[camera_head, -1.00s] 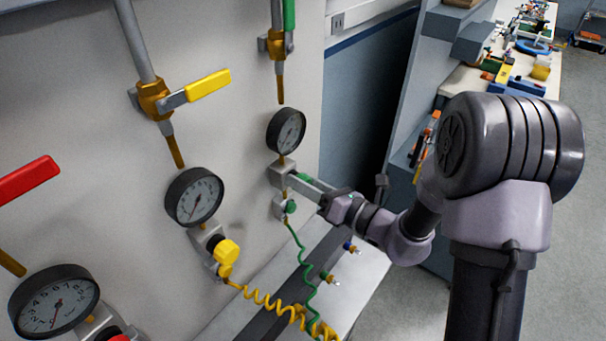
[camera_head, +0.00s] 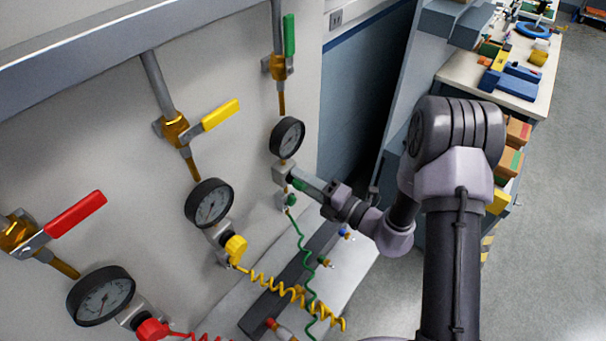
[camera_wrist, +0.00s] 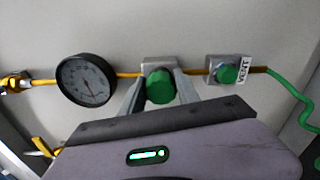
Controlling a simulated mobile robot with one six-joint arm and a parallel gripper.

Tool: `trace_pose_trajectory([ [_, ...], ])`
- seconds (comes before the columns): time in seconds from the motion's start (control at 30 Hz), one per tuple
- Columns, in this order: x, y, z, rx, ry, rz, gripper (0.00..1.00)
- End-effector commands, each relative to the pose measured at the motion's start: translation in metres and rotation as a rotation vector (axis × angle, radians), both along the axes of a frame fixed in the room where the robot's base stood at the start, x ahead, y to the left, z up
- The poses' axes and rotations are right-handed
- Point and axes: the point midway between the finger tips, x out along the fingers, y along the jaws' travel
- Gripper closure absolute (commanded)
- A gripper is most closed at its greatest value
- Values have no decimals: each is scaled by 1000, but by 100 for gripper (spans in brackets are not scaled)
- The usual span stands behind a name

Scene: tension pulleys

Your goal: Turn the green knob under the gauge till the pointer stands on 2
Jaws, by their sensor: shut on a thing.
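The green-line gauge (camera_head: 288,138) is a round dial with a black rim on the wall panel. It also shows in the wrist view (camera_wrist: 86,80), turned sideways, with a dark pointer; the numbers are too small to read, so I cannot tell where the pointer stands. The green knob (camera_wrist: 160,90) sits on a grey block beside the gauge in that view, below it in the head view. My gripper (camera_wrist: 160,84) has one finger on each side of the knob and is shut on it. In the head view my gripper (camera_head: 301,183) covers most of the knob.
A second green knob (camera_wrist: 228,74), marked VENT, is close by, with a coiled green hose (camera_head: 304,255). The yellow-line gauge (camera_head: 209,203) and red-line gauge (camera_head: 101,296) are to the left. A workbench (camera_head: 515,85) with parts stands at the back right.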

Motion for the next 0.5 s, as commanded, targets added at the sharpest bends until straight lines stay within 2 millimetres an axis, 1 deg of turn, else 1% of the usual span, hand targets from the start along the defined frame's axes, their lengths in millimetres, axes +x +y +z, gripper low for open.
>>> trace_pose_trajectory([
  [0.2, 0, 0, 0, 37, 58, 0, 100],
  [0.5, 0, 0, -1, 54, 82, 0, 100],
])
